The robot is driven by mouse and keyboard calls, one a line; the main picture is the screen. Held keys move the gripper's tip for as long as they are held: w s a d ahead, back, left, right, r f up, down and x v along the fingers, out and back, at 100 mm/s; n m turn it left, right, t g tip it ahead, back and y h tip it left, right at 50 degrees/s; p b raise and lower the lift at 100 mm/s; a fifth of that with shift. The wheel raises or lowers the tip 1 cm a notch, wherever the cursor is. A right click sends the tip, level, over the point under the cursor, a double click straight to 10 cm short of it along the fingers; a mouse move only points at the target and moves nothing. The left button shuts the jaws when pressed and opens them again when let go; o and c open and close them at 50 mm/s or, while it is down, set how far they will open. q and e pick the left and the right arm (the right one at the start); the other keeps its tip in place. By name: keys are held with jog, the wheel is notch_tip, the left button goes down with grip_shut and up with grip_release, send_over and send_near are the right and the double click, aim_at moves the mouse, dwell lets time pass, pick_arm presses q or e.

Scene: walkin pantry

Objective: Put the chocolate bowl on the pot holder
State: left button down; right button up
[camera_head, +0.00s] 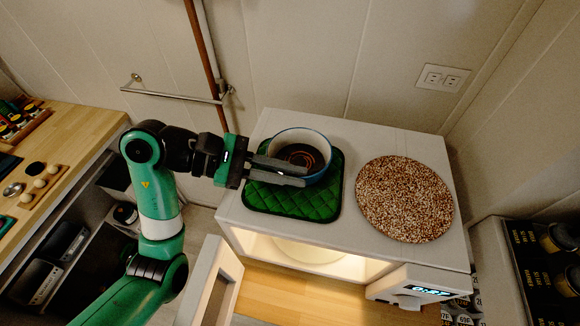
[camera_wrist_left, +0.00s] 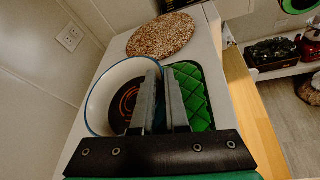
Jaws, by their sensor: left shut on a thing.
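The chocolate bowl (camera_head: 300,143) has a white inner wall, a blue rim and a dark bottom with orange rings. It is upright over the back part of the green quilted pot holder (camera_head: 290,204); whether its base touches the cloth I cannot tell. My left gripper (camera_head: 304,174) is shut on the bowl's near wall. In the left wrist view, the bowl (camera_wrist_left: 103,90) is at the left, the fingers (camera_wrist_left: 161,76) pinch its wall, and part of the pot holder (camera_wrist_left: 193,95) shows to the right. My right gripper is out of view.
The pot holder lies on a white microwave (camera_head: 385,143) whose door is open and lit inside. A round speckled mat (camera_head: 405,198) lies to the right on its top. A wall rail (camera_head: 175,93) and a socket (camera_head: 443,78) are behind. A wooden counter (camera_head: 85,125) stands at left.

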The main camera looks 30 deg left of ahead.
pick_arm(q)
jog(key=shift+f+b, duration=0.2)
jog(key=shift+b, duration=0.15)
jog(key=c, duration=0.9)
grip_release()
jog(key=shift+r, duration=0.2)
jog(key=shift+a+r+p, duration=0.15)
jog(key=shift+p, duration=0.15)
jog(key=b+v, duration=0.2)
jog(key=v, duration=0.9)
jog(key=shift+s+a, duration=0.25)
jog(key=shift+a, duration=0.05)
